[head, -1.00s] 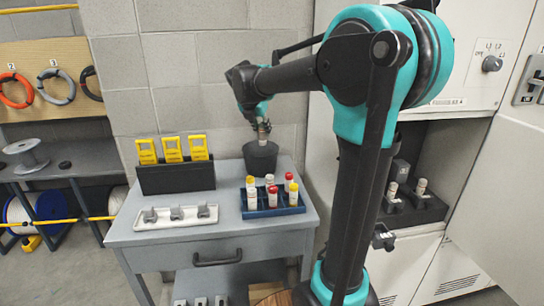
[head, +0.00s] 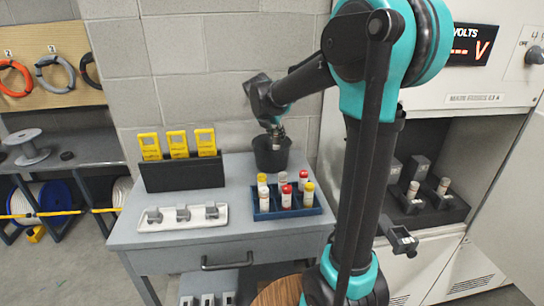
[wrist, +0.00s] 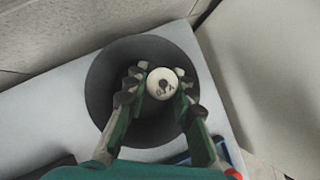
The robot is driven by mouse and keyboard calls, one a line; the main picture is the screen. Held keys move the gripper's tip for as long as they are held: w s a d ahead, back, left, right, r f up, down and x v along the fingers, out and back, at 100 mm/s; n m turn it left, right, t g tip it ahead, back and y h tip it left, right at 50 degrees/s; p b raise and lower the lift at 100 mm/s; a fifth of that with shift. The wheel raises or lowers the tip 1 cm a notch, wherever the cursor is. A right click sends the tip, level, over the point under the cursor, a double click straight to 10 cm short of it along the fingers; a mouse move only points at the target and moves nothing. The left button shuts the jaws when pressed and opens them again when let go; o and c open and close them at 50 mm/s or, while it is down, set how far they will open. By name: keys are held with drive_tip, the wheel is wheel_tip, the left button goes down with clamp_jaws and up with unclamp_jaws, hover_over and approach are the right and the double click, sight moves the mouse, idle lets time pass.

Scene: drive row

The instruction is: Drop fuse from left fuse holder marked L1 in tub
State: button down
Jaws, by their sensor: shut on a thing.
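My gripper (head: 275,133) is over the dark round tub (head: 272,158) at the back of the grey cart. In the wrist view, my gripper (wrist: 158,88) is shut on a pale, round-ended fuse (wrist: 162,83), with the open tub (wrist: 105,75) directly behind and around it. The fuse appears to be at or just inside the tub's mouth; its lower part is hidden. The fuse holders (head: 407,198) sit in the open cabinet at the right, with pale fuses (head: 443,185) visible in some; their marks are too small to read.
On the cart (head: 170,245) stand a blue rack (head: 290,213) of several fuses, a white tray (head: 181,217) with grey clips and a dark box (head: 182,175) with yellow devices. A block wall (head: 205,60) is close behind the tub. An open cabinet door (head: 510,190) is at the right.

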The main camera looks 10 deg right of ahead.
drive_tip(key=c, duration=1.2)
unclamp_jaws()
drive_tip(key=v, duration=1.2)
